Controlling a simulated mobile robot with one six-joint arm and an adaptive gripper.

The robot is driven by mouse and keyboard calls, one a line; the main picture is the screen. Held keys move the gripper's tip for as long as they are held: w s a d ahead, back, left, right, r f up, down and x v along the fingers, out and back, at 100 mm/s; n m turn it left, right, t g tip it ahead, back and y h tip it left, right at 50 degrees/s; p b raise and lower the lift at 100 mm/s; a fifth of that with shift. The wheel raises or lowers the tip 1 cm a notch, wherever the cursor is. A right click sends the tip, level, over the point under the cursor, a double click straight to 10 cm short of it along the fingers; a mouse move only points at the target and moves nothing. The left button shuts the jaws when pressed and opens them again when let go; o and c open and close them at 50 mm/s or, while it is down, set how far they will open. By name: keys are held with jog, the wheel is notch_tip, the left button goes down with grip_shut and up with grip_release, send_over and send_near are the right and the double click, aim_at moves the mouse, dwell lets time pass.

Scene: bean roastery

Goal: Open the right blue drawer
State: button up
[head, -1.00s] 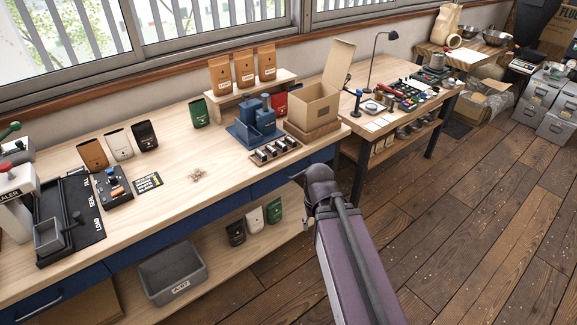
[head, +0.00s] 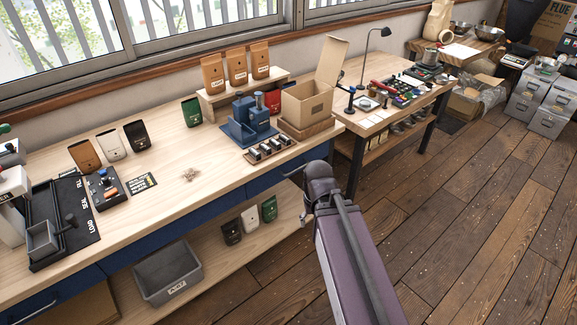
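The right blue drawer (head: 265,181) is under the right end of the long wooden bench. Its front looks flush with the bench, and its pale handle (head: 294,171) shows just left of my arm. My arm rises from the bottom of the head view, and its upper joint covers the drawer's right part. My gripper does not show; I cannot tell where it is relative to the handle. Another blue drawer (head: 62,294) with a handle (head: 32,311) is at the lower left.
The bench top (head: 205,150) holds a blue press (head: 248,122), an open cardboard box (head: 306,102) and several pouches. A grey bin (head: 168,273) stands on the lower shelf (head: 215,255). A second workbench (head: 375,122) is beyond. The wooden floor (head: 465,220) at right is clear.

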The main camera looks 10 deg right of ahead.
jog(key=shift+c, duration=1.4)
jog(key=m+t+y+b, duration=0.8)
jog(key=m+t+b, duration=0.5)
jog(key=b, duration=1.7)
send_near(298, 168)
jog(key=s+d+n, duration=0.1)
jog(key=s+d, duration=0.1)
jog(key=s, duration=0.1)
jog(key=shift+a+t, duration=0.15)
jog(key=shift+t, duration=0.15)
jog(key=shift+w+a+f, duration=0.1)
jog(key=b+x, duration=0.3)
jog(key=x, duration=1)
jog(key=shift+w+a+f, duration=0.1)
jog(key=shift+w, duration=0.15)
